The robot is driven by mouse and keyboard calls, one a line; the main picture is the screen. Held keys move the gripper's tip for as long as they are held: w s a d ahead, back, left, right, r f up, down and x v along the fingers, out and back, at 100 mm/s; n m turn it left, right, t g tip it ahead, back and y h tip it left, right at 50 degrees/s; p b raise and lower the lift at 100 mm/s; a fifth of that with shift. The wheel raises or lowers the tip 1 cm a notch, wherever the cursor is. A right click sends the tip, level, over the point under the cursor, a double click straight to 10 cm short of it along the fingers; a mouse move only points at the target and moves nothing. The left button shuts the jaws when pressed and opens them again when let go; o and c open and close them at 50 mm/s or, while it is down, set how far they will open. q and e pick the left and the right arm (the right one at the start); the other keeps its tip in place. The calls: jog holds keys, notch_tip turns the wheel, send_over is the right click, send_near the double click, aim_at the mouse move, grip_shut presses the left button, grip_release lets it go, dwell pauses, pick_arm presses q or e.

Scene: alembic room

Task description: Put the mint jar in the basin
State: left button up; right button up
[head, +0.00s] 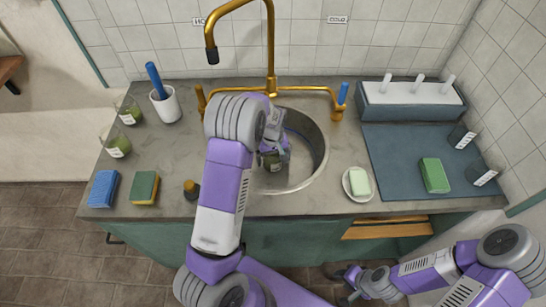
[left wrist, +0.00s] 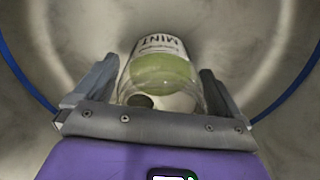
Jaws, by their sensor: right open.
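The mint jar (left wrist: 162,75) is a clear glass jar with green contents and a white label reading MINT. My left gripper (head: 272,158) reaches down inside the round metal basin (head: 318,165), with the jar between its fingers. In the left wrist view the fingers of my left gripper (left wrist: 160,85) lie close against both sides of the jar. The head view shows part of the jar (head: 272,163) below the gripper; whether it touches the basin floor is unclear. My right gripper (head: 345,284) is open and empty, low in front of the counter.
A gold faucet (head: 271,50) rises behind the basin. Sponges (head: 145,188) and a small dark bottle (head: 191,189) lie near the front edge. A soap dish (head: 358,184) and blue mat (head: 400,160) are right.

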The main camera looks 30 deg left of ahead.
pick_arm(q)
jog(key=shift+r, duration=0.1)
notch_tip(320, 180, up, 12)
jog(key=p, duration=0.3)
dwell(0.3)
jog(key=shift+r, duration=0.1)
